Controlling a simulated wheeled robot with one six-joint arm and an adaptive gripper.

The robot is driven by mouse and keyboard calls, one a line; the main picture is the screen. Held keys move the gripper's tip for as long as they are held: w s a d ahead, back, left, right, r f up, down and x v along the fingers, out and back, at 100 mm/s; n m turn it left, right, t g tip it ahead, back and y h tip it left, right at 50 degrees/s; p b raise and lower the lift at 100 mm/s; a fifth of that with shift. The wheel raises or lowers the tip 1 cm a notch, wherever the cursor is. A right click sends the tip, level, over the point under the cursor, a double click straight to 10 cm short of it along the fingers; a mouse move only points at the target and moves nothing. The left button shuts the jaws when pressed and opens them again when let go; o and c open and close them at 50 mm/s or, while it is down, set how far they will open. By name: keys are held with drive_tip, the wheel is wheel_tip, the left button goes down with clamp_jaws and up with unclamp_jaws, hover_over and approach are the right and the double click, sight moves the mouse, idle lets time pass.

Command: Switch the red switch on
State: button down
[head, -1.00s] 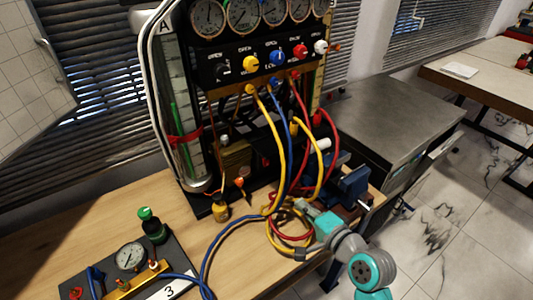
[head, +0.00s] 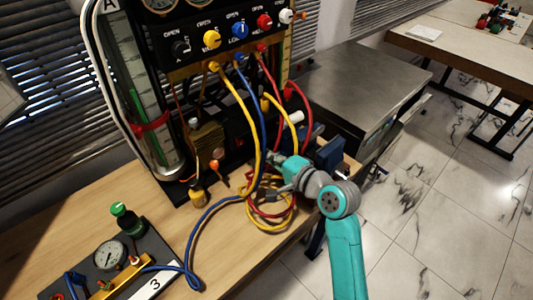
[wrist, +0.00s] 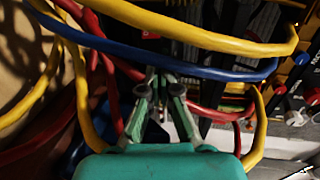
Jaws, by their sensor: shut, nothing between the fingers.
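A small red patch (head: 239,142), which may be the red switch, shows low on the black rig behind the hoses in the head view. Hoses partly cover it, and I cannot tell its position. I cannot make out the switch clearly there.
Yellow, blue and red hoses hang from the coloured knobs (head: 240,30) and loop around my gripper. A blue vise (head: 328,152) stands to the right. A gauge manifold (head: 110,256) lies at the lower left. Bare wood (head: 95,205) is free on the left.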

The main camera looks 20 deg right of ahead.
drive_tip(key=x, duration=1.1)
drive_tip(key=shift+w, duration=0.25)
drive_tip(key=shift+a, duration=0.15)
drive_tip(key=shift+w+a+g, duration=0.1)
drive_tip(key=shift+w+g, duration=0.2)
drive_tip(key=shift+g, duration=0.2)
